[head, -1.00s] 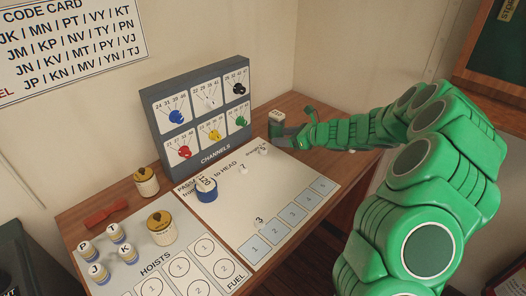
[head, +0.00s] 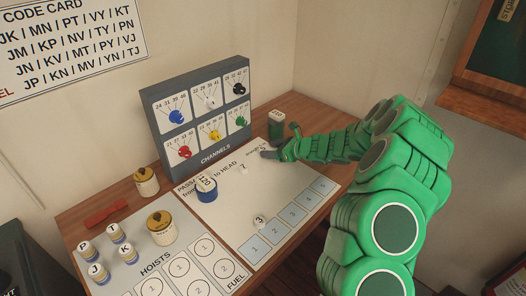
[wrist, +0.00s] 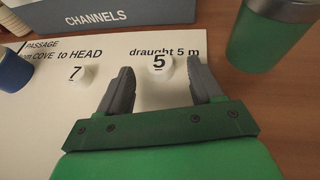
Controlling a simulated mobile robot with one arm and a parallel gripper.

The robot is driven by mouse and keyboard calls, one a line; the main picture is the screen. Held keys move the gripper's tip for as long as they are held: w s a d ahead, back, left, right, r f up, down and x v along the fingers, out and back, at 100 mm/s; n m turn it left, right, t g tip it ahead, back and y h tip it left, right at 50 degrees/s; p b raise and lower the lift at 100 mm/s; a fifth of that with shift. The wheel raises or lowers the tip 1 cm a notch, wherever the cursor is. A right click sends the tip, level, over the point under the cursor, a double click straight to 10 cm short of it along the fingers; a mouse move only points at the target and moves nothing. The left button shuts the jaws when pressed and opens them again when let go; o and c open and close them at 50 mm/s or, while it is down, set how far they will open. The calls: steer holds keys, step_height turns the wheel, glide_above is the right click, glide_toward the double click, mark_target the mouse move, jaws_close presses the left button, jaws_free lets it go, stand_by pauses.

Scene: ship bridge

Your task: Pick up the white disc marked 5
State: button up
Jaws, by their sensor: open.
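The white disc marked 5 (wrist: 159,66) lies on the white passage board (wrist: 40,120), by the printed words "draught 5 m". In the wrist view it sits between the tips of my gripper (wrist: 159,82), whose two grey fingers are apart, one on each side. I cannot tell whether either finger touches it. In the head view my gripper (head: 272,154) is low over the board's far right corner and partly covers the disc. The white disc marked 7 (wrist: 78,75) lies to the left of my left finger. The disc marked 3 (head: 259,221) is near the numbered squares.
A green cup (wrist: 268,38) with a grey rim stands close right of my right finger. The grey CHANNELS panel (head: 207,112) rises behind the board. A blue-sided round piece (head: 206,189) stands on the board's left. Several small pieces stand on the hoists sheet (head: 160,256).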

steer(key=shift+x, duration=1.15)
steer(key=shift+c, duration=0.2)
steer(key=c, duration=1.1)
steer(key=shift+r, duration=0.1)
